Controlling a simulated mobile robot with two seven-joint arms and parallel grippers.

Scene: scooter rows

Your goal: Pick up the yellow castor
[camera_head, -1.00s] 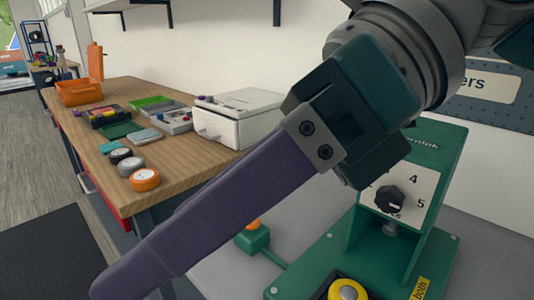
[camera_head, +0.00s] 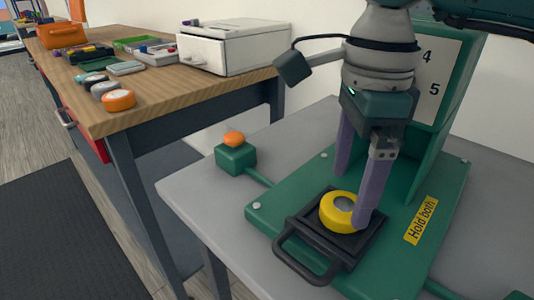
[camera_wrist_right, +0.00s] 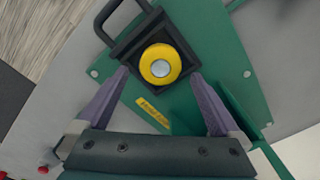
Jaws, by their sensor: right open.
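The yellow castor (camera_head: 338,212), a yellow ring with a pale grey centre, sits in a black square tray (camera_head: 368,248) with a loop handle, on a green machine base. It also shows in the right wrist view (camera_wrist_right: 160,65). My right gripper (camera_head: 353,200), with purple fingers, points down at the castor and is open. In the right wrist view its fingertips (camera_wrist_right: 160,76) are spread wide, one on each side of the castor's near edge. In the head view one finger overlaps the castor's right side; I cannot tell whether it touches. My left gripper is not in view.
The green machine (camera_head: 285,205) has a tall back and a yellow "Hold both" label (camera_head: 421,221). An orange button (camera_head: 233,139) on a green box stands at its left. A wooden bench (camera_head: 160,98) holds orange, grey and teal-edged castors, a white drawer box (camera_head: 235,48) and trays.

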